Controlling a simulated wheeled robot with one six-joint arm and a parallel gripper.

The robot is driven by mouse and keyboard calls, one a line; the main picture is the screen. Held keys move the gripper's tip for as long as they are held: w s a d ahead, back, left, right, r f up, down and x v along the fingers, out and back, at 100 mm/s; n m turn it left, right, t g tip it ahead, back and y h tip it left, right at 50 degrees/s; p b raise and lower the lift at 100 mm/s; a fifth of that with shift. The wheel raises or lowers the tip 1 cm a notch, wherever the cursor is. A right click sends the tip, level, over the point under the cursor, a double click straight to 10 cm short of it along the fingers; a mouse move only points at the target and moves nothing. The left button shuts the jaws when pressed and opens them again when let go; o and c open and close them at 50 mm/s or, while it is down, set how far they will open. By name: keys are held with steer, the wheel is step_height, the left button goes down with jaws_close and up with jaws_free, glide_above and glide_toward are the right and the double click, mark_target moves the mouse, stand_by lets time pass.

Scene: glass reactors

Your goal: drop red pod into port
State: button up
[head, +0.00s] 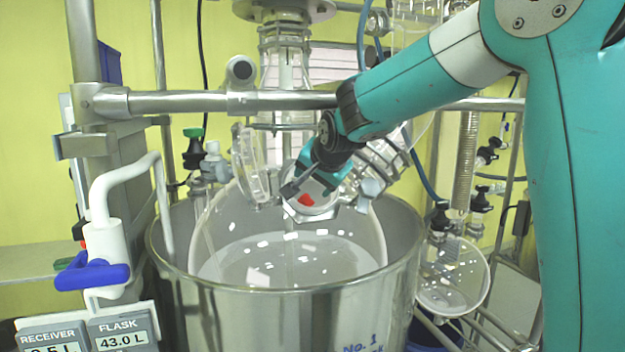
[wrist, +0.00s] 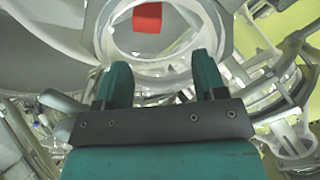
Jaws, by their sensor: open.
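The red pod (head: 306,200) shows as a small red shape at the round glass port (head: 318,208) on top of the flask, in the head view. In the wrist view the red pod (wrist: 147,18) is beyond my fingertips, within the ring of the port (wrist: 205,50). It is apart from the fingers. My gripper (wrist: 160,78) is open and empty, its two teal fingers spread and pointing at the port's near rim. In the head view my gripper (head: 298,188) is at the port, partly hidden by its own wrist.
The large glass flask (head: 290,255) sits in a steel bath (head: 290,315). A horizontal steel bar (head: 215,102) crosses behind my arm. Glass necks (head: 250,165) stand left of the port. A smaller glass flask (head: 450,275) hangs at the right.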

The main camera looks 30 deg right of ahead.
steer(key=shift+s, duration=0.1)
steer(key=shift+s+a+r+b, duration=0.15)
steer(key=shift+s+r+b, duration=0.1)
steer(key=shift+b, duration=0.15)
steer(key=s+a+r+b, duration=0.1)
steer(key=s, duration=0.5)
steer(key=s+a+r+b, duration=0.1)
steer(key=s+r, duration=0.1)
steer(key=s, duration=0.4)
steer(key=shift+s+a+r+b, duration=0.2)
steer(key=shift+s+a+b, duration=0.1)
steer(key=shift+b, duration=0.1)
steer(key=p, duration=0.3)
steer(key=shift+s, duration=0.1)
